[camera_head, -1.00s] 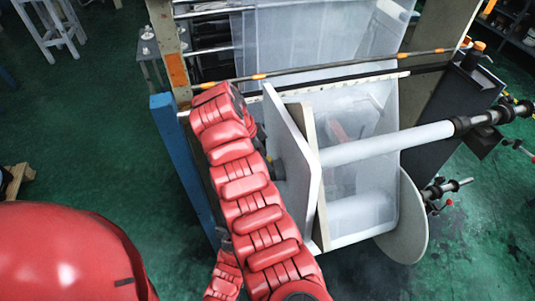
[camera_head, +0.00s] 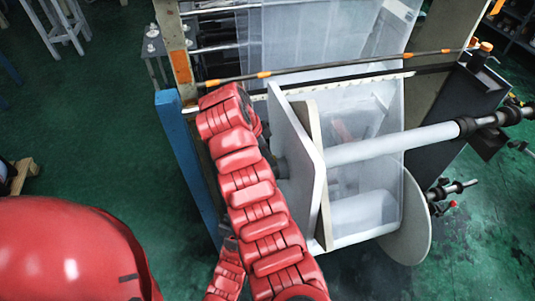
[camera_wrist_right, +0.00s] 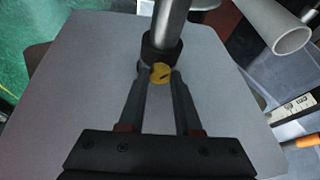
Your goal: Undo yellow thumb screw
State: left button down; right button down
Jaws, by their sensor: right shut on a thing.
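The yellow thumb screw (camera_wrist_right: 160,73) shows in the right wrist view, a round slotted head set in a dark collar (camera_wrist_right: 161,47) on a grey metal shaft (camera_wrist_right: 172,20). My right gripper (camera_wrist_right: 159,82) has a finger on each side of the screw and is shut on it. In the head view my red right arm reaches up to the near side of the pale square plate (camera_head: 295,165); the arm and plate hide the screw there. My left gripper is not in view.
A white roller (camera_head: 400,145) runs right from the plate. A round disc (camera_head: 410,225) stands at lower right. A blue post (camera_head: 185,160) is left of my arm, and clear film (camera_head: 320,40) hangs behind. Green floor (camera_head: 90,140) at left is mostly free.

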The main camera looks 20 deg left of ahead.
jog(key=n, duration=0.2)
jog(key=shift+s+d+n+t+y, duration=0.1)
jog(key=shift+d+n+t+y, duration=0.05)
jog(key=shift+n+t+y, duration=0.2)
jog(key=n, duration=0.1)
jog(key=n+y, duration=0.1)
jog(key=n, duration=0.1)
jog(key=n+t, duration=0.1)
jog(key=shift+d+y, duration=0.25)
jog(key=n+y, duration=0.1)
jog(key=n, duration=0.4)
jog(key=shift+d+y, duration=0.15)
jog(key=shift+y, duration=0.25)
jog(key=n, duration=0.2)
jog(key=n+y, duration=0.1)
jog(key=n, duration=0.1)
jog(key=shift+d+g+y, duration=0.1)
jog(key=shift+g+y, duration=0.15)
jog(key=shift+y, duration=0.05)
jog(key=c, duration=0.6)
grip_release()
